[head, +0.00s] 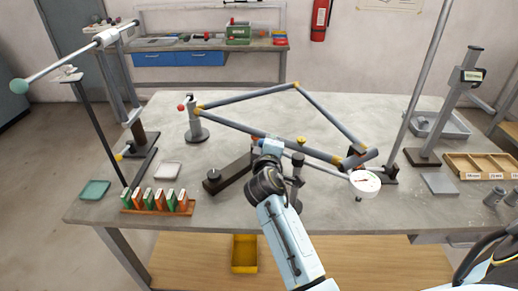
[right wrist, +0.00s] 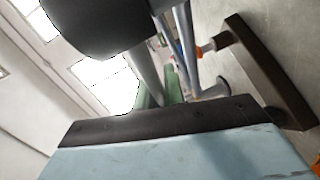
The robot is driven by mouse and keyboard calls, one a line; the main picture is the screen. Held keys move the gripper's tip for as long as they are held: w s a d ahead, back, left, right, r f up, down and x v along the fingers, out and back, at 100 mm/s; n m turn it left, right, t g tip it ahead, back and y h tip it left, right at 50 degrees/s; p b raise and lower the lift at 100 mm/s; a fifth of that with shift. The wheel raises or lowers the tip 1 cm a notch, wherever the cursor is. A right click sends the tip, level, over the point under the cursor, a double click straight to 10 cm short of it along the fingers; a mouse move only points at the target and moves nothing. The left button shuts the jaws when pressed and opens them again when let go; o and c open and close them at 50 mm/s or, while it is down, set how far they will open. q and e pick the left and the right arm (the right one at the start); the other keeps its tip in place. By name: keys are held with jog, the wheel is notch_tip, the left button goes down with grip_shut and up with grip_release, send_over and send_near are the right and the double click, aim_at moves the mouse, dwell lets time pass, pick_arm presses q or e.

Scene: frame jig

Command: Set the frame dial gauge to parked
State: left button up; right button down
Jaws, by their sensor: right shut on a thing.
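The dial gauge (head: 365,182) has a white round face with a red needle. It sits at the right end of a thin grey gauge arm (head: 325,167), beside the lower right corner of the tubular frame (head: 262,132). A dark post (head: 297,184) stands under the arm's left part. My right gripper (head: 268,147) is shut at the left end of the gauge arm, as far as I can tell; its fingertips are partly hidden. In the right wrist view a blurred grey rod (right wrist: 147,78) and a dark rounded part (right wrist: 98,25) are close to the camera. My left gripper is not in view.
A dark bar with a knob (head: 213,175) lies left of my gripper. A rack of green and orange blocks (head: 157,206) stands at the front left. A tall grey rod (head: 420,75) and a height stand (head: 448,105) rise at the right.

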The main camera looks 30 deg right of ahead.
jog(key=shift+w+a+r, duration=0.15)
jog(key=shift+a+r, duration=0.05)
jog(key=shift+r, duration=0.05)
jog(key=c, duration=1.5)
grip_release()
jog(key=shift+c, duration=0.2)
jog(key=shift+o, duration=0.3)
jog(key=shift+w+f, duration=0.1)
jog(key=shift+f, duration=0.05)
jog(key=v, duration=1.3)
jog(key=shift+b, duration=0.35)
jog(key=shift+a, duration=0.1)
